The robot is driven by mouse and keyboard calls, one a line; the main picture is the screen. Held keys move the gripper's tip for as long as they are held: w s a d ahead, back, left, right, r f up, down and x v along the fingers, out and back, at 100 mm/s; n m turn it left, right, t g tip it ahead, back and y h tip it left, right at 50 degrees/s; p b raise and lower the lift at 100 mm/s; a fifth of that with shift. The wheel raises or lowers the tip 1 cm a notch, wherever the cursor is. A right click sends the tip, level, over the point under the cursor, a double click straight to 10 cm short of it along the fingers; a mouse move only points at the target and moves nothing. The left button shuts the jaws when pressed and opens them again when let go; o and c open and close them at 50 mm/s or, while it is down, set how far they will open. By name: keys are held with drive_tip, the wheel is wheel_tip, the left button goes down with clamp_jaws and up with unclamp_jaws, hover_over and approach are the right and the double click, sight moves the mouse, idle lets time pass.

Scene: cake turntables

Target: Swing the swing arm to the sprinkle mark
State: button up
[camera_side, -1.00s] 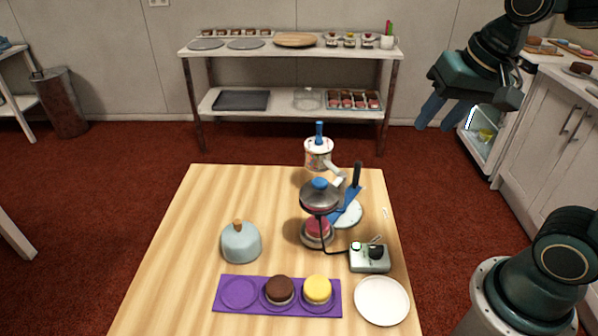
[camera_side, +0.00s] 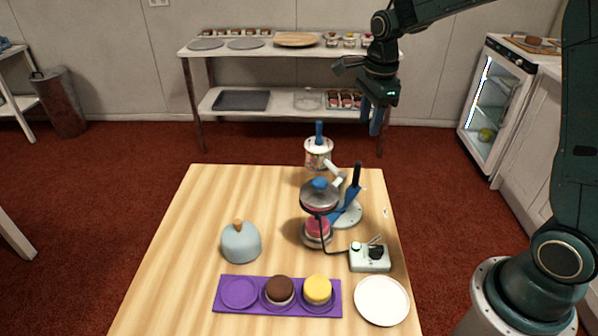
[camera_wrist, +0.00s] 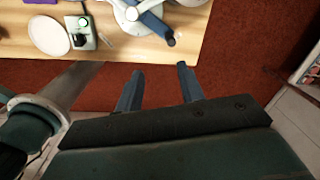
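The swing arm assembly has a white round base (camera_side: 350,215), a blue bar and an upright dark blue handle (camera_side: 356,174). The blue handle also shows at the top of the wrist view (camera_wrist: 155,24). A white arm carries a sprinkle cup (camera_side: 318,152) with a blue knob at the table's far side. A grey dome (camera_side: 318,196) hangs over a pink cake (camera_side: 318,228). My gripper (camera_side: 370,127) points down in the air, above and behind the handle, apart from it. Its fingers are spread and empty in the wrist view (camera_wrist: 160,70). I cannot make out the sprinkle mark.
A control box (camera_side: 370,257) with a lit green button and a white plate (camera_side: 382,300) are at the table's right front. A purple tray (camera_side: 228,308) holds two cakes. A blue-grey bell-shaped cover (camera_side: 240,242) stands left.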

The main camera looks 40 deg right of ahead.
sight(358, 163)
drive_tip(key=w+f+m, duration=0.1)
drive_tip(key=w+d+f+m, duration=0.1)
drive_tip(key=f, duration=0.1)
drive_tip(key=d+f+m, duration=0.1)
drive_tip(key=shift+w+f+m+g, duration=0.25)
drive_tip(key=shift+w+m+g, duration=0.05)
drive_tip(key=shift+w+g, duration=0.1)
drive_tip(key=shift+f, duration=0.15)
drive_tip(key=shift+f, duration=4.6)
drive_tip(key=shift+c, duration=0.7)
drive_tip(key=c, duration=0.6)
drive_tip(key=shift+c, duration=0.2)
